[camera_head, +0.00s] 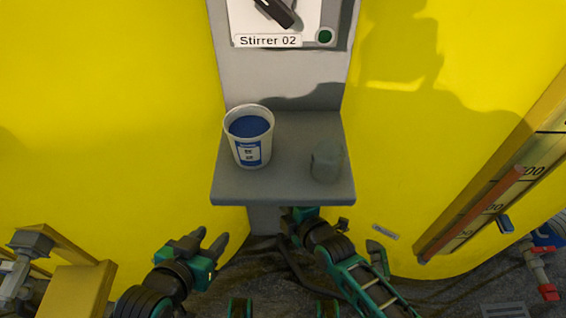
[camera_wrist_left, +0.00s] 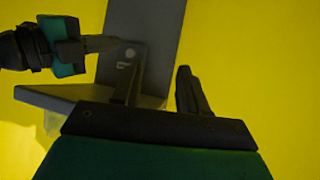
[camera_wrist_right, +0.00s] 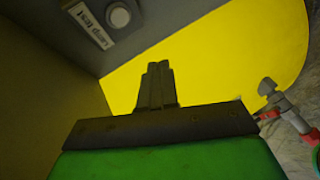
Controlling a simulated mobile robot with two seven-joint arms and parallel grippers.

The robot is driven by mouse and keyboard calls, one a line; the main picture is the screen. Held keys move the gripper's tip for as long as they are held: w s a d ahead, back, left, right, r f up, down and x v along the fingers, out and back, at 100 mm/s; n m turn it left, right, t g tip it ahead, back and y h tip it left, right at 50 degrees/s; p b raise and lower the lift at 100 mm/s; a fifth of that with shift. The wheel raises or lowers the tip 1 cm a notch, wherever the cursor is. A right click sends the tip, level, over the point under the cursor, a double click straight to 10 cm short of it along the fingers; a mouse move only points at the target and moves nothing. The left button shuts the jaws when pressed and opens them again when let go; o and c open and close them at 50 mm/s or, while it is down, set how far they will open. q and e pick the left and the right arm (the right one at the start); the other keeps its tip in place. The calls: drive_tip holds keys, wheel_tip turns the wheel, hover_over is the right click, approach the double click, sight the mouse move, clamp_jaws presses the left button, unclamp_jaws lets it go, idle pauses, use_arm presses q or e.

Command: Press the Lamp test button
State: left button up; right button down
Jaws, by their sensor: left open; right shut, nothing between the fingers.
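The Lamp test button (camera_wrist_right: 119,15) is a round pale knob on a grey panel, beside a tilted "Lamp test" label (camera_wrist_right: 88,24) at the top left of the right wrist view. My right gripper (camera_wrist_right: 158,68) is shut and empty, its tips below and right of the button in that picture, apart from it. In the left wrist view a small pale disc (camera_wrist_left: 130,53), seemingly this button, shows on the grey column near the right gripper (camera_wrist_left: 117,43). In the head view the shelf hides the button and the right fingertips. My left gripper (camera_head: 212,237) is open and empty, left of the column.
A grey shelf (camera_head: 285,190) juts out above the right gripper. It bears a white cup with blue contents (camera_head: 247,151) and a grey translucent beaker (camera_head: 327,162). Above is the Stirrer 02 panel (camera_head: 268,41) with a green button (camera_head: 325,36). Yellow tanks (camera_head: 110,120) flank the column.

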use_arm(q)
drive_tip(key=f+b, duration=0.1)
drive_tip(key=b, duration=0.1)
drive_tip(key=d+b, duration=0.1)
drive_tip(key=b, duration=0.1)
drive_tip(key=shift+w+d+f+h, duration=0.2)
drive_tip(key=shift+w+f+h, duration=0.1)
drive_tip(key=shift+w+f, duration=0.1)
use_arm(e)
drive_tip(key=w, duration=0.7)
drive_tip(key=shift+w, duration=0.35)
use_arm(q)
drive_tip(key=shift+s+f, duration=0.15)
idle(0.8)
use_arm(e)
drive_tip(key=shift+w, duration=0.4)
